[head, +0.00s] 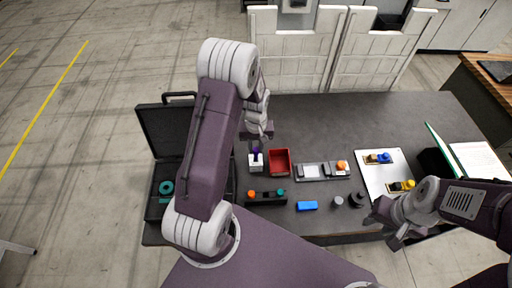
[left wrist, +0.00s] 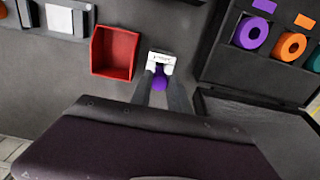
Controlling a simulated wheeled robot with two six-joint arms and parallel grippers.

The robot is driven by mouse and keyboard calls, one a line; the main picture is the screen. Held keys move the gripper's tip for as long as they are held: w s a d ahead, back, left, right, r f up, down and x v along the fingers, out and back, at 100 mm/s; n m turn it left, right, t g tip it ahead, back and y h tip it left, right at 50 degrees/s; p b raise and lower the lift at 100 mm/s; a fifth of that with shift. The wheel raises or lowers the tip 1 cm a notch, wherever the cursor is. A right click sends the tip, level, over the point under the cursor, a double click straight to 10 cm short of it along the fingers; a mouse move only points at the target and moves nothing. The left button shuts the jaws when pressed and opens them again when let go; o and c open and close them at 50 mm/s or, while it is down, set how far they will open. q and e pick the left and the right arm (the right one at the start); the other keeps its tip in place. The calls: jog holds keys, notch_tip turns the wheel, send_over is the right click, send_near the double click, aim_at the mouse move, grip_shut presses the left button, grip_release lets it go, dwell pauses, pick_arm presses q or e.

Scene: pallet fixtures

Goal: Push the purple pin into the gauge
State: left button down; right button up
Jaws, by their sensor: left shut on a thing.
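The purple pin (head: 257,151) is at the white gauge (head: 254,164), a small block on the dark table. In the left wrist view the purple pin (left wrist: 159,82) is between the two fingers of my left gripper (left wrist: 161,90), which is shut on it. The white gauge (left wrist: 161,60) shows just beyond the fingertips; how deep the pin sits in it cannot be told. In the head view my left gripper (head: 261,136) is above the gauge, partly covered by my arm. My right gripper (head: 385,226) is near the table's front right edge, away from the gauge; its jaw opening is unclear.
A red bin (head: 279,174) stands close right of the gauge. A grey tray (head: 310,172), a black fixture (head: 266,199), a blue block (head: 307,206) and a white board (head: 378,184) lie nearby. An open black case (head: 155,207) with coloured rings is at left. The table's back is clear.

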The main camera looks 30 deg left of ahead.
pick_arm(q)
jog(key=shift+f+b, duration=0.8)
jog(key=shift+f, duration=0.45)
dwell(0.5)
jog(key=c, duration=0.8)
grip_release()
jog(key=shift+o, duration=0.2)
notch_tip(320, 180, up, 9)
jog(key=p, duration=0.8)
jog(key=shift+r, duration=0.15)
jog(key=shift+c, duration=0.3)
